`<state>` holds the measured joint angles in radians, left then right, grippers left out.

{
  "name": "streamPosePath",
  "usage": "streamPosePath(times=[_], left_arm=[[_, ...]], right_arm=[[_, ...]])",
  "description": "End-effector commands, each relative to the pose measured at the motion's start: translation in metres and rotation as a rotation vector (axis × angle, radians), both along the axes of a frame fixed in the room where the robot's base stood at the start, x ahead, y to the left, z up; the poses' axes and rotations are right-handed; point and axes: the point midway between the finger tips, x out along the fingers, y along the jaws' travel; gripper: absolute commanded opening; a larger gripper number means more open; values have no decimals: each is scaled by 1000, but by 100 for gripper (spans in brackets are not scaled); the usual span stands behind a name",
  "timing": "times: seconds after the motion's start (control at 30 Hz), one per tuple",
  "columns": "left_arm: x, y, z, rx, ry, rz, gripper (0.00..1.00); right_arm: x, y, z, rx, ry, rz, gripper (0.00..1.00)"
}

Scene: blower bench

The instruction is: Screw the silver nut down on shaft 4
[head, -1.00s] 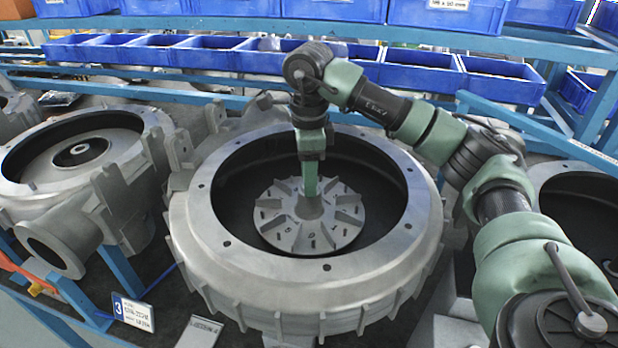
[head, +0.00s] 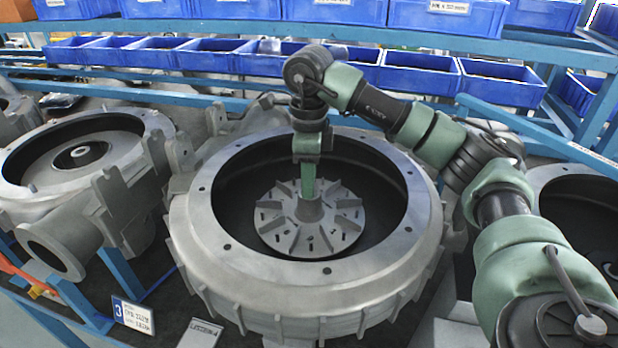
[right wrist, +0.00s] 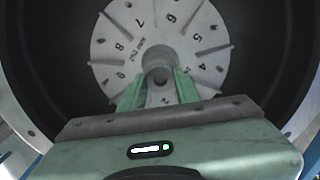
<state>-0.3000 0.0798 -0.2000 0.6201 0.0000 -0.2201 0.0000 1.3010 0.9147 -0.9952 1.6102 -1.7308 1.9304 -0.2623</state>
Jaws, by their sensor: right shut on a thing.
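A pale grey finned impeller (head: 335,232) sits in the deep dark bore of the large round grey housing (head: 200,215). My right gripper (head: 308,195) points down at the impeller's central hub, with its green fingers shut. In the right wrist view the green fingers (right wrist: 158,85) close from both sides on a small round grey piece (right wrist: 160,75) at the hub, taken to be the silver nut. The impeller face (right wrist: 125,25) there carries printed numbers. The shaft and any thread are hidden by the fingers and the nut. My left gripper is not in view.
Another grey housing (head: 125,130) with a side flange stands at left, and a dark-bored one (head: 580,205) at right. A numbered card (head: 133,314) stands at front left. A blue rail (head: 150,85) and blue bins (head: 415,72) run behind. The housing rim surrounds my gripper.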

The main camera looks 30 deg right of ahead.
Motion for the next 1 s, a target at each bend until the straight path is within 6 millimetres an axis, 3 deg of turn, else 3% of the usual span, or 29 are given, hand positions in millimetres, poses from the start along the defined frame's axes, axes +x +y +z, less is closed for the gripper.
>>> streamPosePath(times=[1.0], left_arm=[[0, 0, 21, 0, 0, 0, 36]], right_arm=[[0, 0, 0, -1, 3, -1589, 0]])
